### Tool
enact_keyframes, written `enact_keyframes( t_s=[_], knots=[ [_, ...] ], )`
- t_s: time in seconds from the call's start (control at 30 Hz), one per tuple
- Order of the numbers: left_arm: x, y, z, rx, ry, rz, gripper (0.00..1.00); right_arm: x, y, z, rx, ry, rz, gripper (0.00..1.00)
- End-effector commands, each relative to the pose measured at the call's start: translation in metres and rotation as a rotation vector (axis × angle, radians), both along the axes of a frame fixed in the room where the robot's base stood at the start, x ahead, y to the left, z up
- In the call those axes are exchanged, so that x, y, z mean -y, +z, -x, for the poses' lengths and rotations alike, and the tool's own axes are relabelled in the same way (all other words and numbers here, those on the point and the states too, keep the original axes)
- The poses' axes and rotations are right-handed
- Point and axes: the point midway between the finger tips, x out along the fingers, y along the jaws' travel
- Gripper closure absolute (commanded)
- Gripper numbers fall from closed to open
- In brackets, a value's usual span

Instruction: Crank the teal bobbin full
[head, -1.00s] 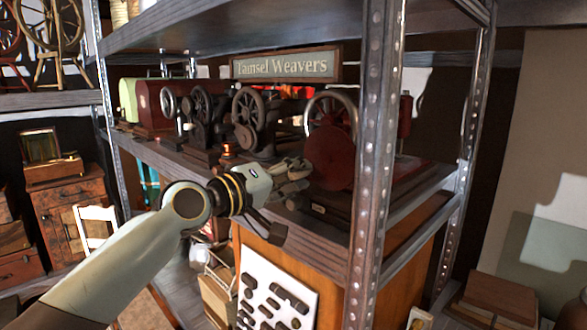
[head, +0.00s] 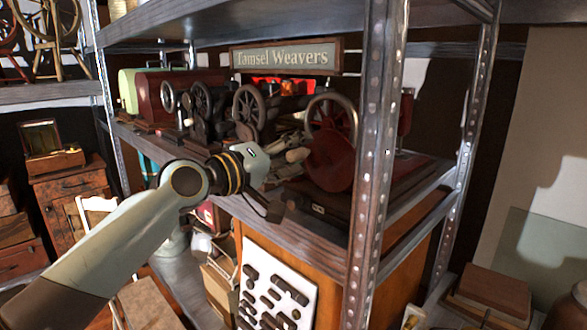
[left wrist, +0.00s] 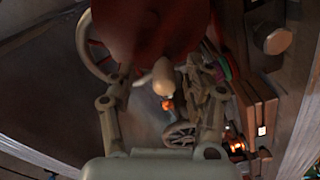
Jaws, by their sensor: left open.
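A sewing machine with a dark red disc (head: 331,162) and a pale spoked handwheel stands on the shelf. In the left wrist view the red disc (left wrist: 150,28) fills the top, and a pale crank knob (left wrist: 158,76) sticks out from it. My left gripper (head: 278,183) is in front of the machine, beside the disc. In the left wrist view its open fingers (left wrist: 162,95) stand on either side of the knob, with gaps visible. I cannot clearly make out the teal bobbin; a small green patch (left wrist: 224,68) shows among the clutter. My right gripper is out of view.
More sewing machines (head: 247,112) line the shelf (head: 300,222) to the left, under the Tamsel Weavers sign (head: 287,58). A perforated metal post (head: 375,180) stands close to the right of the disc. An upper shelf (head: 230,25) hangs overhead.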

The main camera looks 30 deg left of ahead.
Motion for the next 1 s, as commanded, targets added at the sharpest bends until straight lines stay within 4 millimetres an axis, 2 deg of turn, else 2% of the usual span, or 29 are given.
enact_keyframes(
  t_s=[0.4,1.0],
  knots=[
    [-0.001,0.000,0.003,-0.001,0.000,0.000,0.48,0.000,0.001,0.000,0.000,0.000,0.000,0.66],
    [-0.019,0.000,0.052,-0.002,-0.001,-0.003,0.48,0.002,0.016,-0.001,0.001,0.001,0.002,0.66]
  ],
)
